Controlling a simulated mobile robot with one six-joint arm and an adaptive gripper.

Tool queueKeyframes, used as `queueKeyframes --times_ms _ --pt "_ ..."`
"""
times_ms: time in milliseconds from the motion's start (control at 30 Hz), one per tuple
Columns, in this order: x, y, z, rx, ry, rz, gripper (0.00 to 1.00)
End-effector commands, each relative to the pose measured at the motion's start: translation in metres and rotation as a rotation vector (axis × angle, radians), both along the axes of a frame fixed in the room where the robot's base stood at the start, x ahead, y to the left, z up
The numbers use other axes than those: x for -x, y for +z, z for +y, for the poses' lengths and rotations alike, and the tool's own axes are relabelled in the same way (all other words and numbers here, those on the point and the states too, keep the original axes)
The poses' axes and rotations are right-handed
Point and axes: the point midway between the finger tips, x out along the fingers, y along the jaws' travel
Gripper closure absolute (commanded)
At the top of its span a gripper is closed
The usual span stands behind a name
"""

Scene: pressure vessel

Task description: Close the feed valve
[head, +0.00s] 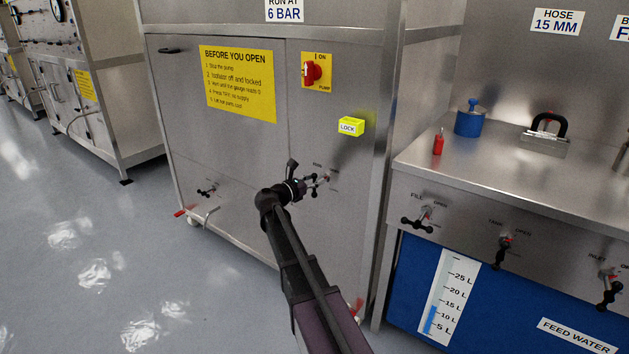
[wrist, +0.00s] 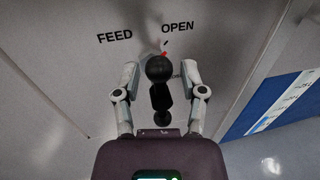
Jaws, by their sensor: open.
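The feed valve's black handle (wrist: 160,97) is a bar with a ball at each end, running up and down in the wrist view. A small red mark shows just above its upper ball, near the word OPEN; the word FEED stands to the left. My gripper (wrist: 160,72) is open, with one finger on each side of the handle. No clear contact between fingers and handle shows. In the head view my gripper (head: 311,185) is at the front of the steel cabinet, and the feed valve (head: 327,178) is partly hidden behind it.
The steel cabinet (head: 235,155) also carries a red pump switch (head: 312,72), a yellow lock box (head: 351,127) and another valve (head: 207,192) at lower left. The sink bench (head: 500,175) on the right has several similar valves. The floor at left is clear.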

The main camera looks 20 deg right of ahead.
Motion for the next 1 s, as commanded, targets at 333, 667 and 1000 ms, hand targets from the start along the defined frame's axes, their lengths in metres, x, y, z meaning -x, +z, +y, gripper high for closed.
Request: queueKeyframes --times_ms 333,667,1000 --pt "0.0000 0.0000 -0.0002 0.000 0.000 0.000 0.73" --pt "0.0001 0.0003 -0.0003 0.001 0.000 0.000 1.00" --pt "0.0007 0.0006 -0.0012 -0.016 -0.001 -0.031 1.00"
